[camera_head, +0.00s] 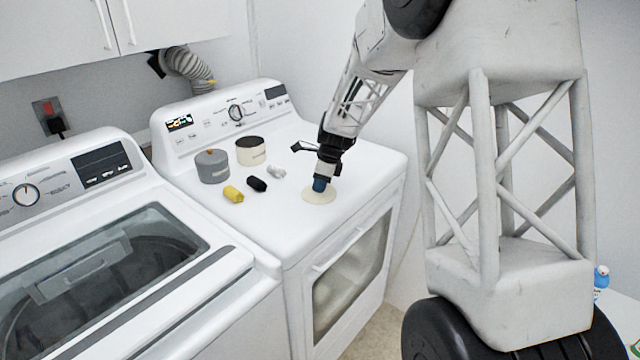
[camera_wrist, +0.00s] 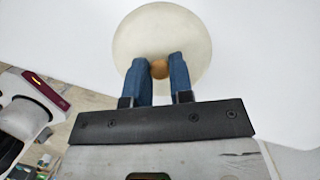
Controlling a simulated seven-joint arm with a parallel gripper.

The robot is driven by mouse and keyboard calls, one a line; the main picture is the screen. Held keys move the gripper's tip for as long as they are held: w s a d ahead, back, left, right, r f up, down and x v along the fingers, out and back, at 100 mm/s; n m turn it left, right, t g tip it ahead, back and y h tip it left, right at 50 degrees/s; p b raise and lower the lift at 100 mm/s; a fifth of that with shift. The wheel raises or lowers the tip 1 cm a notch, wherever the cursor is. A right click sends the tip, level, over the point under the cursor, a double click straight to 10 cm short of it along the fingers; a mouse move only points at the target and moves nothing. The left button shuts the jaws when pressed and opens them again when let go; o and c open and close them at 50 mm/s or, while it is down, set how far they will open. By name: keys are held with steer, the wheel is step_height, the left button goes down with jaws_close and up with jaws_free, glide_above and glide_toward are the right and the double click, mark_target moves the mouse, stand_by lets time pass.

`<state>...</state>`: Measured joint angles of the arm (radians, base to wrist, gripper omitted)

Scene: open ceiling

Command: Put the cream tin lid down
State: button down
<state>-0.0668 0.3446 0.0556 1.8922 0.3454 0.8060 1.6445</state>
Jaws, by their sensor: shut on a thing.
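The cream tin lid (camera_head: 312,196) is a flat, round disc at the right front of the white dryer's top. It looks very low, on or just above the surface; I cannot tell which. In the wrist view the lid (camera_wrist: 203,30) fills the top middle, with a small brown knob (camera_wrist: 159,69) at its centre. My gripper (camera_head: 320,184) points down over the lid. Its two blue fingers (camera_wrist: 160,72) are shut on the knob. An open cream tin (camera_head: 251,155) with a dark inside stands further back on the dryer.
A grey tin (camera_head: 212,168) with an orange-brown knob stands left of the cream tin. A yellow item (camera_head: 233,194), a black item (camera_head: 257,184) and a white item (camera_head: 277,171) lie in front. The dryer top (camera_head: 365,160) right of the lid is clear.

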mark_target(330, 192)
stand_by(0.3)
steer(key=c, duration=1)
jaws_free()
steer(key=shift+f, duration=0.1)
steer(key=v, duration=1.2)
